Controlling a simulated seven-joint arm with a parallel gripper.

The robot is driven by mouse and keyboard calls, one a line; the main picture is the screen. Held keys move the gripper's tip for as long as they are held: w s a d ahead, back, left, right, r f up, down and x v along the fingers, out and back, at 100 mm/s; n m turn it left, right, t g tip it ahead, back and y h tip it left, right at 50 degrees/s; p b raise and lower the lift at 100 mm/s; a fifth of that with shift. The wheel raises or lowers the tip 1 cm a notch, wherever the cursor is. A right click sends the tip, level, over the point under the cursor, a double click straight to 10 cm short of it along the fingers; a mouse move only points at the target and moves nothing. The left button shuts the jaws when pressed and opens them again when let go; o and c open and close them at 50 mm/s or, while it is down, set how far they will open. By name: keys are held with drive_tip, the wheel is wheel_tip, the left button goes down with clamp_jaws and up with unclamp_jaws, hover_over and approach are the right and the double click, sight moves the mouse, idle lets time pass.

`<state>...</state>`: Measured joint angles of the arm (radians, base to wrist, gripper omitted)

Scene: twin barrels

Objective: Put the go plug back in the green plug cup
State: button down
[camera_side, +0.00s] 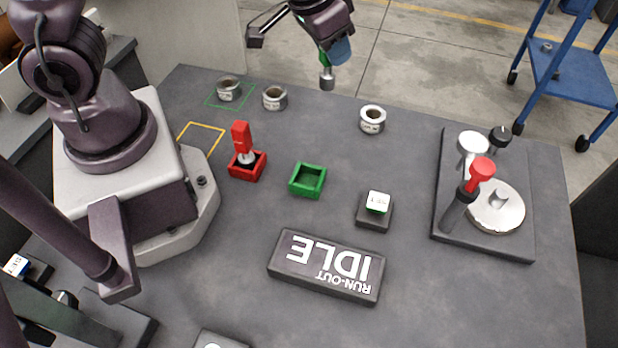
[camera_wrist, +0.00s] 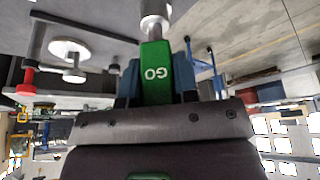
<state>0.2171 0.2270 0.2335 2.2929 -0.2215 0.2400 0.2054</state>
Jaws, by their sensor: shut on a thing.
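The go plug is a green block marked GO with a metal shank, clear in the wrist view (camera_wrist: 157,72). My gripper (camera_wrist: 155,85) is shut on its green block. In the side view the plug (camera_side: 326,76) hangs below my gripper (camera_side: 335,52), shank down, above the table's far edge. The green plug cup (camera_side: 307,180) is a square green-rimmed holder in the middle of the table, and it looks empty. My gripper is well above and behind it, apart from it.
A red plug (camera_side: 241,139) stands in a red cup (camera_side: 247,167) left of the green cup. Several metal rings, one (camera_side: 373,119) at the back, sit on the table. A SET button (camera_side: 377,203), an IDLE sign (camera_side: 327,266) and a turntable fixture (camera_side: 495,207) lie to the right and front.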

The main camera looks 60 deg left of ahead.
drive_tip(key=shift+a, duration=0.2)
drive_tip(key=s+d+f+m+g+h, duration=0.2)
drive_tip(key=s+d+m, duration=0.2)
drive_tip(key=m, duration=0.6)
drive_tip(key=s+d+f+m+g+h, duration=0.1)
drive_tip(key=s+d+m, duration=0.4)
drive_tip(key=m, duration=0.6)
drive_tip(key=g+h, duration=0.1)
drive_tip(key=g, duration=0.1)
drive_tip(key=shift+d+f+g, duration=0.3)
drive_tip(key=shift+f, duration=0.05)
drive_tip(key=shift+f, duration=2.9)
drive_tip(key=shift+f, duration=1.6)
